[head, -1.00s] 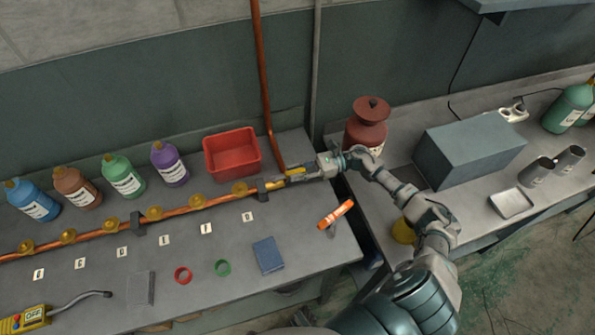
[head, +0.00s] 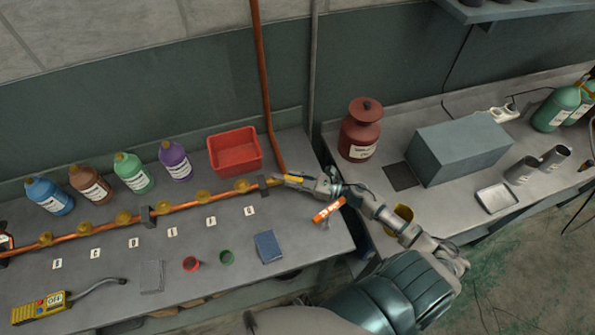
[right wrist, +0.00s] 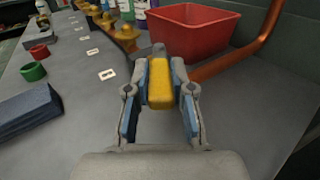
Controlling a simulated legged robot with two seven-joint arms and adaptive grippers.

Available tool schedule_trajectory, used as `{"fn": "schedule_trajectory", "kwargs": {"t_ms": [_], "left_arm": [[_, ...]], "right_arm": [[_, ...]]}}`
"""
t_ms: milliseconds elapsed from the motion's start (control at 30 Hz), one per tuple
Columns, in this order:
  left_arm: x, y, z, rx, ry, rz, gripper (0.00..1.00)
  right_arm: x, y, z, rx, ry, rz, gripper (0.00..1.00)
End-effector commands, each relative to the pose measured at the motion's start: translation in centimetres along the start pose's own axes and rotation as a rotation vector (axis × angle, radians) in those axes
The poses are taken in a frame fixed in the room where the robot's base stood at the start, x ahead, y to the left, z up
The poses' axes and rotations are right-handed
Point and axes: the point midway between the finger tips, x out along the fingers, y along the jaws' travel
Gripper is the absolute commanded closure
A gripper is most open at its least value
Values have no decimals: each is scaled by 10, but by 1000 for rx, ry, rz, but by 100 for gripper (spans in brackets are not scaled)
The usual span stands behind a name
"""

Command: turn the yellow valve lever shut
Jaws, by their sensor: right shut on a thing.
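The yellow valve lever (head: 292,179) sits at the right end of the copper pipe (head: 185,209), just beyond the last dark clamp. My right gripper (head: 290,181) is at the lever, with its arm coming in from the lower right. In the right wrist view the yellow lever (right wrist: 160,84) lies between the two blue-padded fingers (right wrist: 160,90), which are shut on it. The fingers hide part of the valve. My left gripper is not in view.
A red bin (head: 234,168) stands behind the pipe, close to the lever. A vertical copper pipe (head: 264,90) rises beside it. An orange-handled tool (head: 328,210) lies under my right forearm. A dark red canister (head: 360,140) stands on the right bench, beyond a gap.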

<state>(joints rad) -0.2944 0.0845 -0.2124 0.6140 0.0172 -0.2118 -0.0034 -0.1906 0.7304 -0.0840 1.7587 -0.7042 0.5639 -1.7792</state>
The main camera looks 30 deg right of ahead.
Motion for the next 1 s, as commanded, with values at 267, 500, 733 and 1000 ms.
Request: {"fn": "schedule_trajectory", "kwargs": {"t_ms": [267, 500, 733, 1000], "left_arm": [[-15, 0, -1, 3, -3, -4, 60], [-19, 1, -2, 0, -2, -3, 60], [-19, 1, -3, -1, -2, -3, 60], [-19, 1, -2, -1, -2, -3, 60]], "right_arm": [[2, 11, 5, 1, -10, -150, 100], [3, 14, 5, -2, -10, -209, 100], [3, 14, 4, -3, -11, -219, 100], [4, 14, 5, -3, -11, -218, 68]]}}
